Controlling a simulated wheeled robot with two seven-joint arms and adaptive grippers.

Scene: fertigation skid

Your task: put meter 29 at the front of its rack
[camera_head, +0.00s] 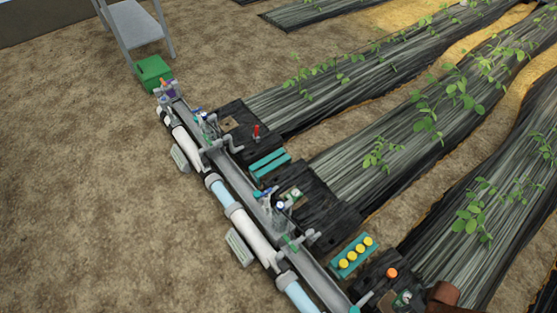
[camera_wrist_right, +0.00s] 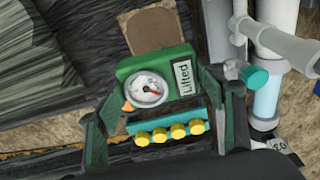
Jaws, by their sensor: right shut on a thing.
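A green meter (camera_wrist_right: 125,72) with a round white dial and a white label reading "Lifted" sits between the dark green fingers of my right gripper (camera_wrist_right: 163,92) in the right wrist view. The gripper is shut on it. No number 29 is legible. A teal rack (camera_wrist_right: 168,122) with a row of yellow caps lies just below the meter in that view; I cannot tell whether they touch. In the head view this rack (camera_head: 338,273) is at the lower right, and a dial (camera_head: 404,297) shows near the bottom edge. My left gripper is not in view.
A pipe (camera_head: 222,192) with valves runs diagonally beside black mats (camera_head: 318,207). Another teal rack (camera_head: 268,163) lies further up. A green box (camera_head: 153,72) and a grey table (camera_head: 137,25) stand at the back. Bare soil (camera_head: 90,200) at left is clear.

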